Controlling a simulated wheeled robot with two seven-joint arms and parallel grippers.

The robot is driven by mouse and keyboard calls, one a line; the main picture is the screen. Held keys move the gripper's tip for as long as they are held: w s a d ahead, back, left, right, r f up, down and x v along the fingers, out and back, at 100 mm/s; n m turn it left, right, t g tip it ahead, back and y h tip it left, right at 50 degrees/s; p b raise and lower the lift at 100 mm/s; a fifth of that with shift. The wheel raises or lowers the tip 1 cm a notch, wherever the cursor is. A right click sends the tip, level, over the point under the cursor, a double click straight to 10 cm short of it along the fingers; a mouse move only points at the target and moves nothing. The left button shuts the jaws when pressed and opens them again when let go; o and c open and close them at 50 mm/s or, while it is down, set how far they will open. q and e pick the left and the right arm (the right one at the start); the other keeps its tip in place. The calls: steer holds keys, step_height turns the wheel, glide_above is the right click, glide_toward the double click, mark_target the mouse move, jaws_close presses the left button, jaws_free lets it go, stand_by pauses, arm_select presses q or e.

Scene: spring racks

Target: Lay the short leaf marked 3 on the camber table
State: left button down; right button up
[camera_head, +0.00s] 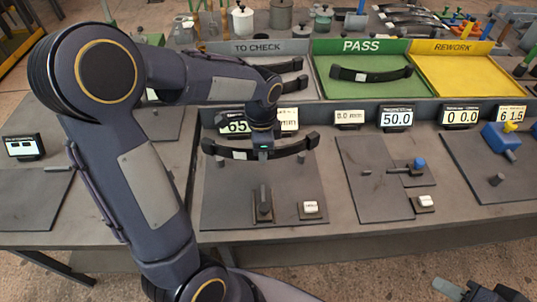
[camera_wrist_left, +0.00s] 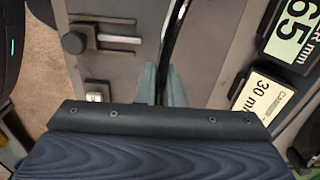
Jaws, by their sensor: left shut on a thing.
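My left gripper (camera_head: 263,152) is shut on a dark curved leaf (camera_head: 285,152) near its middle. The leaf has a pale tag left of the grip; its number is too small to read. The leaf runs left to right over the grey plate of the camber table (camera_head: 228,207), close to two short posts. I cannot tell whether it touches them. In the left wrist view the leaf (camera_wrist_left: 174,40) is seen edge-on between the fingertips (camera_wrist_left: 162,82). What seems to be my right gripper (camera_head: 485,292) is partly cut off at the bottom right; its jaws are unclear.
The table plate carries a dark lever (camera_head: 264,199) and white button (camera_head: 310,207). Displays stand behind, one reading 65 (camera_head: 236,126). Behind are the TO CHECK tray (camera_head: 272,47) with leaves, green PASS tray (camera_head: 362,47) with one leaf, and empty yellow REWORK tray (camera_head: 463,75). Another fixture (camera_head: 375,205) stands right.

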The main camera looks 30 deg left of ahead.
arm_select(q)
steer(key=b, duration=0.4)
glide_above(263, 175)
steer(key=s, duration=0.1)
steer(key=shift+d+f, duration=0.15)
steer(key=shift+f, duration=0.95)
steer(key=shift+d+f, duration=0.1)
steer(key=shift+f, duration=0.95)
steer(key=shift+f+b, duration=1.35)
steer(key=shift+f, duration=0.6)
steer(key=shift+w+a, duration=0.25)
steer(key=shift+w, duration=0.2)
steer(key=shift+f, duration=0.1)
steer(key=c, duration=1)
jaws_free()
steer(key=shift+f, duration=0.1)
